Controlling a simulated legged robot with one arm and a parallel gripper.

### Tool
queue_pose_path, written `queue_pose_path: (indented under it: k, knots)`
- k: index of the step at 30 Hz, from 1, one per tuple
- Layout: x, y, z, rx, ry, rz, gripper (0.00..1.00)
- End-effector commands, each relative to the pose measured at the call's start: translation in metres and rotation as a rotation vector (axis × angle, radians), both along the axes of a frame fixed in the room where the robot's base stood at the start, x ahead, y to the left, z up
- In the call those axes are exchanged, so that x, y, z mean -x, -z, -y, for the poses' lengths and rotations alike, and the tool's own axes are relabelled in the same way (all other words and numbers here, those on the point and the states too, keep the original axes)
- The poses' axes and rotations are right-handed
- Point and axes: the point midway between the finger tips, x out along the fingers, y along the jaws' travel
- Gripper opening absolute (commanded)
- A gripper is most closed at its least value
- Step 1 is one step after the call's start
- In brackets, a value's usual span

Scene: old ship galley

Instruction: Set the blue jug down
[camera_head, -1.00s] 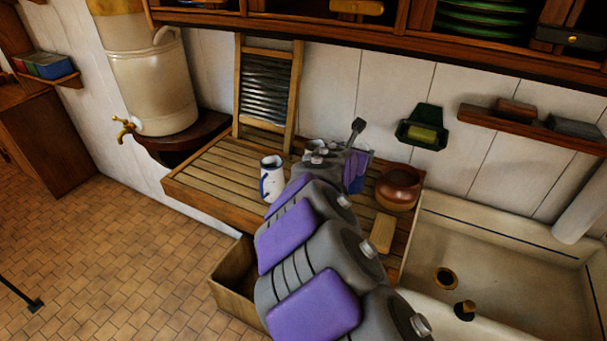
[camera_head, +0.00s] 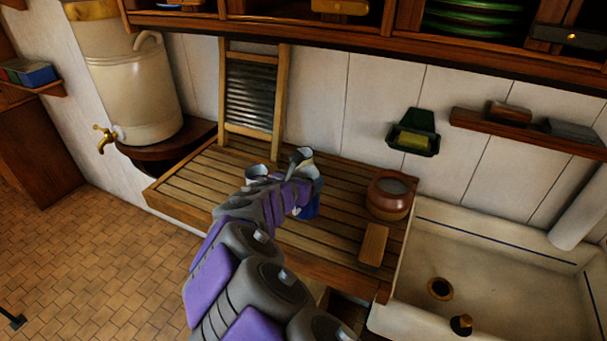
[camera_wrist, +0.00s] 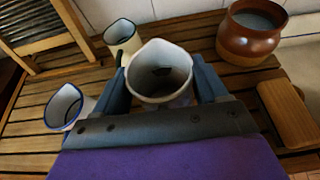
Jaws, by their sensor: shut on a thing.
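My gripper (camera_wrist: 160,76) is shut on the blue jug (camera_wrist: 158,68), one finger on each side. The wrist view looks into the jug's pale, open mouth. In the head view a strip of the jug's blue body (camera_head: 310,207) shows past my wrist, low over the slatted wooden draining board (camera_head: 190,183). My arm hides much of it. The jug looks about upright. I cannot tell whether its base touches the board.
A white jug with a blue rim (camera_wrist: 64,106) stands at left, and a cream jug (camera_wrist: 123,40) stands behind. A brown pot (camera_head: 390,194) and a wooden block (camera_head: 373,244) are to the right, beside the sink (camera_head: 500,270). A washboard (camera_head: 250,95) leans behind. The board's left end is clear.

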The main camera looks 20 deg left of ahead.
Motion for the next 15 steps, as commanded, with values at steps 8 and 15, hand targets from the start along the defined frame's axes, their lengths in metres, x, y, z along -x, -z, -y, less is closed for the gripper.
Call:
queue_pose_path:
  k: [8,15]
  knots:
    - [-0.001,0.014,0.003,0.000,0.001,0.001,0.00]
    - [-0.001,0.042,0.004,-0.001,0.003,0.001,0.00]
